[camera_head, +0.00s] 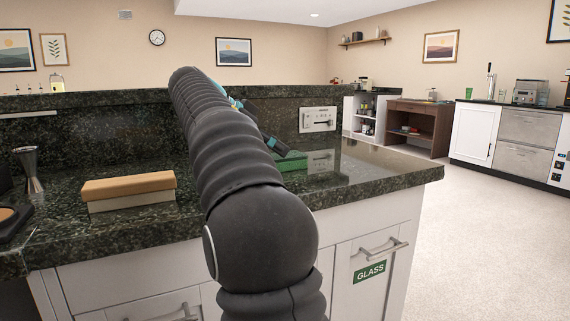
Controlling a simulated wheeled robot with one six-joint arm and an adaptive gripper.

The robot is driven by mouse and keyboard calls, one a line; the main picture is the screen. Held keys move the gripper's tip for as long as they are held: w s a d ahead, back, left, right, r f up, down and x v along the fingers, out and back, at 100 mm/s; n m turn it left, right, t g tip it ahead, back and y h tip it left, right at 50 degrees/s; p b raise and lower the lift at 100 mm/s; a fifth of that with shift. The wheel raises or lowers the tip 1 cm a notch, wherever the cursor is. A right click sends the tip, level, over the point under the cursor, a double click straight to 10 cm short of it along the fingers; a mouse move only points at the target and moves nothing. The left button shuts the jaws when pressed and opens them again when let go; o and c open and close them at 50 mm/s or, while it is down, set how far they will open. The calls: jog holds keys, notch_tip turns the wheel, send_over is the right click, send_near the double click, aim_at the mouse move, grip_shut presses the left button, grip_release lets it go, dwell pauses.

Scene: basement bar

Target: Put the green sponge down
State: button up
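The green sponge (293,164) shows just right of my arm, low at the dark granite counter top (370,172). Its left part is hidden behind my arm. My gripper (276,146) reaches over the counter, and only a dark finger with teal parts shows past the arm. The fingertip is at the sponge's upper edge in the picture. I cannot tell whether the fingers grip it, or whether the sponge rests fully on the counter.
A tan-topped block (128,187) lies on the counter to the left, with a metal jigger (31,170) beyond it. A raised granite back wall with an outlet plate (318,119) stands behind. Clear counter lies to the right, up to its edge.

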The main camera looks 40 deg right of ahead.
aim_at(290, 154)
jog(key=x, duration=0.4)
jog(key=shift+w+d+f+b, duration=0.15)
jog(key=shift+f+b, duration=0.2)
jog(key=c, duration=0.9)
jog(key=shift+o, duration=0.2)
jog(key=shift+r, duration=0.1)
jog(key=shift+r+p, duration=0.3)
jog(key=shift+r, duration=0.3)
jog(key=r, duration=0.3)
jog(key=shift+s+r+p, duration=0.1)
jog(key=shift+s+p, duration=0.1)
jog(key=shift+p, duration=0.15)
jog(key=s+d+r, duration=0.1)
jog(key=s+r, duration=0.5)
jog(key=s, duration=0.5)
jog(key=shift+r, duration=0.2)
